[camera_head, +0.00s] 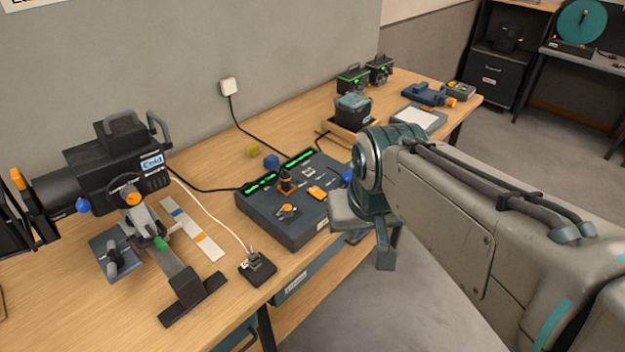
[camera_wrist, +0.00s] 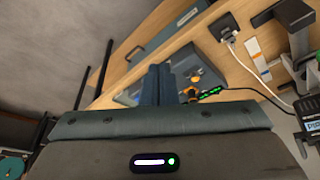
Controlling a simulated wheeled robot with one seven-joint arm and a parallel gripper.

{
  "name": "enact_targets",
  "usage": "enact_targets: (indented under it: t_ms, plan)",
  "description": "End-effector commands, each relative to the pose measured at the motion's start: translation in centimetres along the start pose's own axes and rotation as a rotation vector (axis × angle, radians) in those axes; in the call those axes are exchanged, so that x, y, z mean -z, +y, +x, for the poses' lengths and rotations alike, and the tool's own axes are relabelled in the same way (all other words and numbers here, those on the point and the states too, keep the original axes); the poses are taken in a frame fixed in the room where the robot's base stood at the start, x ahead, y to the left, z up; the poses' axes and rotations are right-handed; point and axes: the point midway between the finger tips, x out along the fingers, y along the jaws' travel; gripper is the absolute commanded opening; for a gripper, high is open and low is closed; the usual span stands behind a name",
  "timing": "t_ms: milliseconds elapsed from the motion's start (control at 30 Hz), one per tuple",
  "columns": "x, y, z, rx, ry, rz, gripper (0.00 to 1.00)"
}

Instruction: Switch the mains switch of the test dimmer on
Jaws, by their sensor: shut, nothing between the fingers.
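A dark blue console box (camera_head: 270,222) with green lit strips, likely the test dimmer, lies on the bench in the head view. An orange rectangular part (camera_head: 317,191), an orange knob (camera_head: 288,209) and a black-and-orange upright part (camera_head: 286,181) are on its top. I cannot tell which part is the mains switch or its position. The console also shows in the wrist view (camera_wrist: 207,72), partly hidden behind my gripper. My gripper (camera_wrist: 160,70) is shut and empty, its fingers pointing toward the console. In the head view my arm's end is by the console's right front side.
A small black box (camera_head: 258,268) with a white cable stands left of the console. A black stage lamp (camera_head: 115,165) on a stand fills the left. A wooden tray (camera_head: 346,128) with a dark container is behind right. Open floor lies in front of the bench (camera_head: 110,322).

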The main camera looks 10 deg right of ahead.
Motion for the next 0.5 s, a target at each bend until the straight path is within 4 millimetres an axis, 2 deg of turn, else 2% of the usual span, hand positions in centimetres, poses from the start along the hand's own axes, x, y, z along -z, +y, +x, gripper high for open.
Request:
enact_targets:
  t_ms: [267, 500]
  plan:
    - [10.0, -0.7, 1.6, -0.003, -0.069, 0.249, 0.0]
    - [18.6, -1.0, 5.4, -0.013, -0.13, 0.485, 0.0]
